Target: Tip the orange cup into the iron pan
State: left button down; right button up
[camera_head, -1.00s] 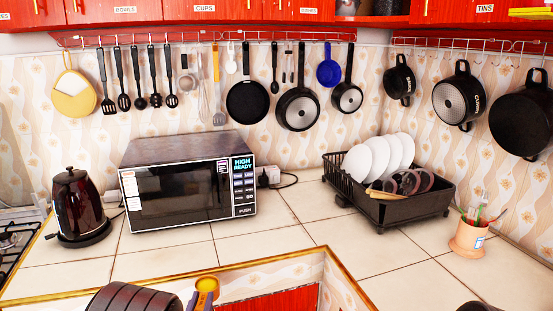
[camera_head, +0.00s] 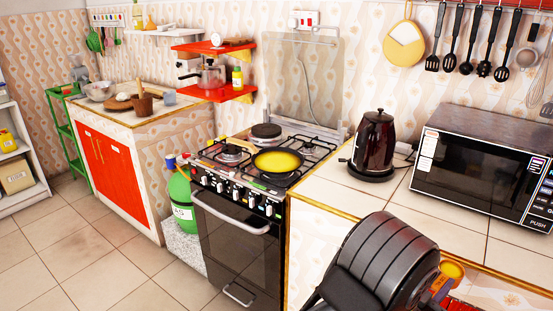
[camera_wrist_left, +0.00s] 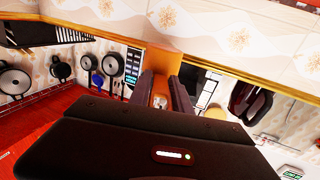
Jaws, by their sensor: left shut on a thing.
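The orange cup (camera_head: 453,269) is at the lower right of the head view, with its yellowish round opening showing. My left gripper (camera_head: 441,284) is shut on it, and my dark arm hides part of the grip. In the left wrist view the cup's orange wall (camera_wrist_left: 168,62) shows at the tips of the two dark fingers of the gripper (camera_wrist_left: 163,92). The iron pan (camera_head: 277,161) sits on the stove, dark rimmed with a yellow inside and a pale handle pointing left. The cup is well to the right of the pan, apart from it. My right gripper is out of view.
The stove (camera_head: 240,225) stands left of the tiled counter (camera_head: 335,192). A dark kettle (camera_head: 374,145) and a microwave (camera_head: 484,165) stand on the counter to the right of the pan. A green gas bottle (camera_head: 181,200) is left of the stove. The floor at left is clear.

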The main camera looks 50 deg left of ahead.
aim_at(274, 160)
jog(key=u, duration=1.35)
